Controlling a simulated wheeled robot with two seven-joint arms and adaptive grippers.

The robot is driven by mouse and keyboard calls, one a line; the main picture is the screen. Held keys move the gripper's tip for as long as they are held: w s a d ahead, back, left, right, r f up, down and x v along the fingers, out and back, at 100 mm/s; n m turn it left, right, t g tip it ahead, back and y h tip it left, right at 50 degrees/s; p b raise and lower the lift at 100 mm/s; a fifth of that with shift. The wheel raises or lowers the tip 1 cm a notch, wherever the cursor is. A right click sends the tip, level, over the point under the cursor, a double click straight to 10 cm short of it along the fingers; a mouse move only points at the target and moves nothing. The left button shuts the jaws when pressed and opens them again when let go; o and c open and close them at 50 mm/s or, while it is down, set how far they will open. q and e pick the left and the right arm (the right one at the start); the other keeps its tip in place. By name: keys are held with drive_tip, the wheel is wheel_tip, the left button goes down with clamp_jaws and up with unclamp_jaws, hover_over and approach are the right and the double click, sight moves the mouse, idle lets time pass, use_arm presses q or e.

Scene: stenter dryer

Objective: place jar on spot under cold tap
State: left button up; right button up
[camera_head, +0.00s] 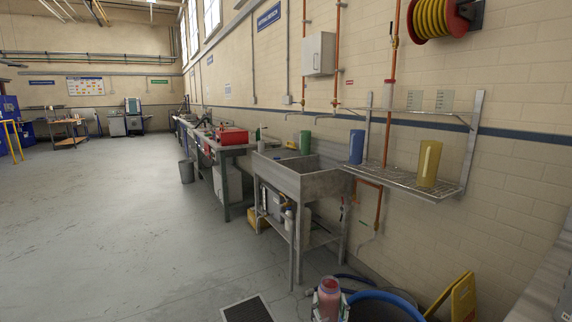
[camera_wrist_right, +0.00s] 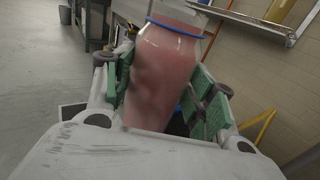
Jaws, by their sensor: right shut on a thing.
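A jar (camera_wrist_right: 160,75) with pinkish-red contents and a blue ring near its top sits between the green-padded fingers of my right gripper (camera_wrist_right: 168,95), which is shut on it. In the head view the jar (camera_head: 328,298) is at the bottom edge, low and in front of the sink, with my right gripper (camera_head: 329,306) around it. A metal sink (camera_head: 310,184) stands on legs against the wall. Two taps (camera_head: 337,104) on orange pipes come down the wall above it; I cannot tell which is cold. The sink's inner floor is mostly hidden. My left gripper is out of view.
A wire shelf (camera_head: 405,182) right of the sink holds a blue jug (camera_head: 356,147) and a yellow jug (camera_head: 429,163). A green cup (camera_head: 305,142) stands at the sink's back. A blue-rimmed tub (camera_head: 385,304) and yellow floor sign (camera_head: 463,297) are near the jar. The floor left is clear.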

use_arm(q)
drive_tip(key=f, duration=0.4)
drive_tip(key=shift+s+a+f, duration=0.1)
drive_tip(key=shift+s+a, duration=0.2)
use_arm(e)
drive_tip(key=s+a+y, duration=0.1)
drive_tip(key=s+a, duration=0.3)
drive_tip(key=s, duration=0.4)
drive_tip(key=shift+s+a+r+n, duration=0.2)
drive_tip(key=shift+a+r+n, duration=0.1)
drive_tip(key=shift+r+n, duration=0.1)
